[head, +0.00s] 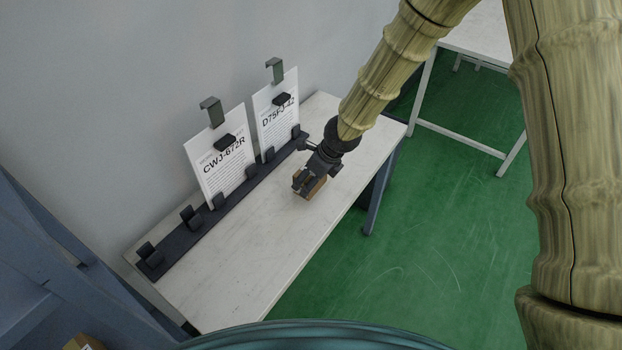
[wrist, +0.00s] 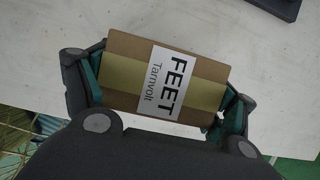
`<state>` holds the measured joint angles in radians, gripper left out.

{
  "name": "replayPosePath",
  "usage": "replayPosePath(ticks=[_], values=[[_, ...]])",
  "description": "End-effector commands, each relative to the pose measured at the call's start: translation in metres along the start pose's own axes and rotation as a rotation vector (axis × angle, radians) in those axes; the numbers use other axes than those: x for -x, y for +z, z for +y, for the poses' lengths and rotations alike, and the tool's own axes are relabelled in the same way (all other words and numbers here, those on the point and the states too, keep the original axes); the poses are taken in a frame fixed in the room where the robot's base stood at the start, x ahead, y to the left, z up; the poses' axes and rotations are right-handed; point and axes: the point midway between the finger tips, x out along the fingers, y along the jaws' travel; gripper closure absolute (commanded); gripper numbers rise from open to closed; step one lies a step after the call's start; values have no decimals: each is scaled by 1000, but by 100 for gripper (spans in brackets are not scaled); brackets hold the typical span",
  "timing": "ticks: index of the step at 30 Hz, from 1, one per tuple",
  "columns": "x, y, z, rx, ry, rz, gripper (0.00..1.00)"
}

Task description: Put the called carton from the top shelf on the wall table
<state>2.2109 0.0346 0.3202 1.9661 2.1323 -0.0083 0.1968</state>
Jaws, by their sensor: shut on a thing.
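A small brown carton (wrist: 128,68) with a tan tape band and a white label reading "FEET Tarnvolt" is between the fingers of my gripper (wrist: 160,95) in the wrist view. The fingers are shut on its two ends. In the head view my gripper (head: 306,184) is over the white wall table (head: 262,240), and a bit of the carton (head: 318,188) shows beside the fingers. I cannot tell whether the carton touches the tabletop.
A dark rail with clips (head: 180,240) runs along the table's wall side. It holds two printed sheets, "CWJ-672R" (head: 222,165) and "D75FJ-42" (head: 278,115). Blue shelving (head: 60,250) stands at left, with another carton (head: 82,342) low down. Another white table (head: 475,40) is at the back right. The near tabletop is clear.

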Motion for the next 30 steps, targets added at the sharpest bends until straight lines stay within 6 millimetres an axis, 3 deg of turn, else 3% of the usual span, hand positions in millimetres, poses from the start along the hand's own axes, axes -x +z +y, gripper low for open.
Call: replayPosePath(ticks=[8,18,30], values=[[-6,3,-7,0,1,2,49],[-34,-8,-7,1,1,1,49],[-39,-10,-7,1,0,0,49]])
